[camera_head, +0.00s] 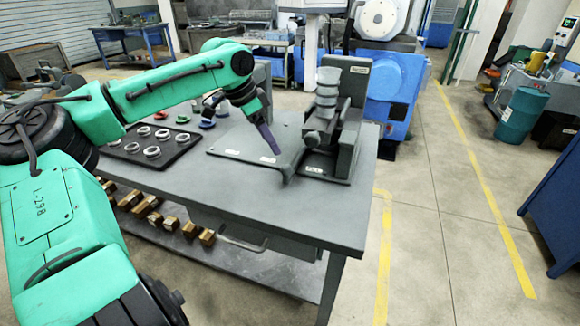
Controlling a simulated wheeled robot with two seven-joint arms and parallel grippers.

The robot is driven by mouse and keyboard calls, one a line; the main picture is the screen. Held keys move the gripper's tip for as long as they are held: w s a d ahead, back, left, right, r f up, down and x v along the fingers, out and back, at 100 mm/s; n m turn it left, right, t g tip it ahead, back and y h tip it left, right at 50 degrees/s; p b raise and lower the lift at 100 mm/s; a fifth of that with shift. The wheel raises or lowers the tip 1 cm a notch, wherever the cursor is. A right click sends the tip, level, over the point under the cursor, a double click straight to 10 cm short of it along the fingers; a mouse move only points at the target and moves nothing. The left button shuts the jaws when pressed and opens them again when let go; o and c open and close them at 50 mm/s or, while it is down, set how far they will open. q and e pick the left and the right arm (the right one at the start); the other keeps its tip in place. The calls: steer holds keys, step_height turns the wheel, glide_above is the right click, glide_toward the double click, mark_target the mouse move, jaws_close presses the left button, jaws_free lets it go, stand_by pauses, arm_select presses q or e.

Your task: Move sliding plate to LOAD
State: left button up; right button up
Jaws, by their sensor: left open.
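The ring grinder (343,135) stands at the right end of the grey workbench. A low grey plate with small white labels, which looks like the sliding plate (235,145), lies on the bench to its left. A dark lever-like part (290,172) sits at the plate's right front corner. My left gripper (272,148) points down over the plate, its purple fingers near the plate's right part. It is open, with nothing seen between the fingers. I cannot tell whether the fingertips touch the plate. The label text is too small to read. My right gripper is not in view.
A black tray (128,156) with several metal rings lies at the left of the workbench (325,212). Small coloured items (184,137) stand behind it. Brass-coloured blocks (150,205) lie on the shelf below. The bench's front right is clear.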

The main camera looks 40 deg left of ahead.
mark_target(284, 165)
arm_select(q)
steer(key=x, duration=0.5)
steer(key=shift+s+f, duration=0.15)
steer(key=shift+s, duration=0.05)
steer(key=x, duration=0.6)
steer(key=shift+w+b, duration=0.3)
steer(key=shift+b, duration=0.05)
steer(key=shift+w+f, duration=0.1)
steer(key=shift+f, duration=0.35)
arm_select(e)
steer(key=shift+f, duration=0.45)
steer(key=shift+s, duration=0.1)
arm_select(q)
jaws_close()
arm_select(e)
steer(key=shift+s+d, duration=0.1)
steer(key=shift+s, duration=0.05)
